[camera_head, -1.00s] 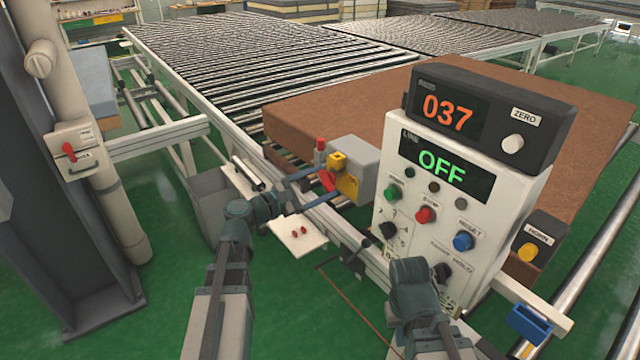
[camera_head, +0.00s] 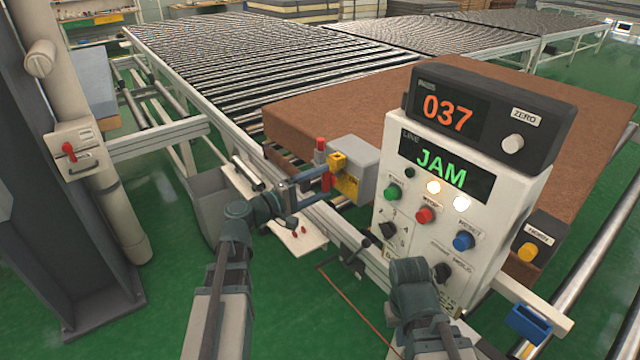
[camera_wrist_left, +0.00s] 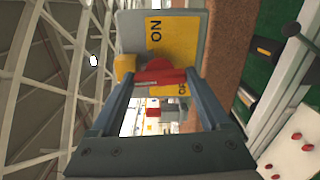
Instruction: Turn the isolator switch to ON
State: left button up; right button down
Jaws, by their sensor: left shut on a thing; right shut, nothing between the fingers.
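The isolator switch is a grey box (camera_head: 365,165) on the conveyor's side rail, with a yellow plate (camera_head: 347,186) and a red handle (camera_head: 327,181). In the left wrist view the plate (camera_wrist_left: 170,45) reads ON, with a partly covered OFF label beside the handle (camera_wrist_left: 165,77). The handle stands about upright in the head view. My left gripper (camera_head: 322,183) is shut on the handle; its fingers (camera_wrist_left: 158,85) lie on either side of it. My right gripper (camera_head: 409,272) is low in front of the control panel, its fingers hidden.
A control panel (camera_head: 385,215) shows JAM, with lit lamps and several buttons and knobs; a 037 display (camera_head: 545,115) sits on top. A brown mattress (camera_head: 300,115) lies on the roller conveyor (camera_head: 240,60). A grey column (camera_head: 40,200) stands left.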

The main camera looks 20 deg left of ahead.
pick_arm(q)
jog(key=shift+m, duration=0.5)
jog(key=o, duration=1.2)
jog(key=v, duration=1.3)
jog(key=shift+s+a, duration=0.25)
jog(key=shift+s, duration=0.05)
jog(key=s+d+f+m+g, duration=0.2)
jog(key=d+f+m+g, duration=0.5)
jog(key=d+f, duration=0.6)
jog(key=s+d+f+m+g+y, duration=0.2)
jog(key=s+d+f+y, duration=0.1)
jog(key=y, duration=0.1)
jog(key=s+d+f+m+g+y, duration=0.2)
jog(key=s+d+f+g+y, duration=0.1)
jog(key=s+y, duration=0.1)
jog(key=s+d+f+m+g+y, duration=0.2)
jog(key=s+d+f+m+y, duration=0.1)
jog(key=y, duration=0.1)
jog(key=shift+s+d, duration=0.15)
jog(key=shift+d, duration=0.1)
